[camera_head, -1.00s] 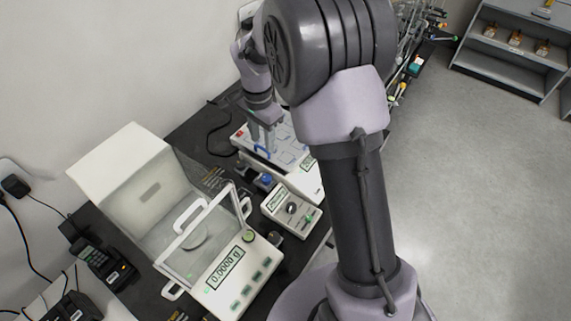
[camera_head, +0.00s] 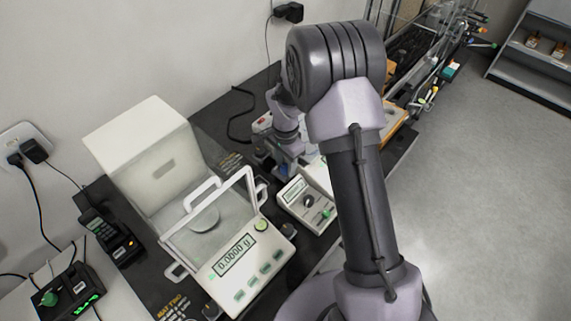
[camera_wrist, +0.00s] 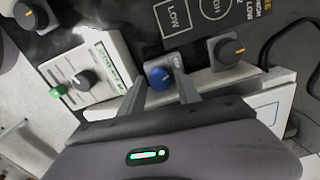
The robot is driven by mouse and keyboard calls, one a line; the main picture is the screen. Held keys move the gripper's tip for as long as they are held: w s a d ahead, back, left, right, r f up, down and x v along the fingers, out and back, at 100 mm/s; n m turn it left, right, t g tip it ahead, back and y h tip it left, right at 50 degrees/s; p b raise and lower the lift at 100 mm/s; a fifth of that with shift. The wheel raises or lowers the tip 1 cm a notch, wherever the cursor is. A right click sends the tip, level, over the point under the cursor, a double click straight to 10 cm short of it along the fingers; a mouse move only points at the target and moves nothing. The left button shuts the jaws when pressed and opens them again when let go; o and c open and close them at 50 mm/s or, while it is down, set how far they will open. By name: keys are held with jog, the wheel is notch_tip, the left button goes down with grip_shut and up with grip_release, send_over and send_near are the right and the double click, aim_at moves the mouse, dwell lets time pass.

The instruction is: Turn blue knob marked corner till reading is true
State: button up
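The blue knob (camera_wrist: 161,78) sits on a small pale square base in the wrist view. My gripper (camera_wrist: 160,84) is open, with one finger on each side of the knob. The fingertips reach down beside it, and I cannot tell whether they touch it. Any corner mark is too small to read. In the head view my gripper (camera_head: 283,163) is low over the table, and the knob is hidden there. A white meter (camera_wrist: 103,70) with a green display lies left of the knob; its digits are unreadable.
A dark knob with a yellow line (camera_wrist: 228,50) is right of the blue knob. A pale panel edge (camera_wrist: 270,105) lies close to my gripper.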

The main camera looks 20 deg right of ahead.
aim_at(285, 167)
grip_shut()
jog(key=n, duration=0.4)
jog(key=shift+n+p, duration=0.4)
grip_release()
jog(key=shift+r, duration=0.1)
notch_tip(285, 167, up, 17)
jog(key=p, duration=0.4)
jog(key=shift+r+p, duration=0.15)
jog(key=shift+p, duration=0.25)
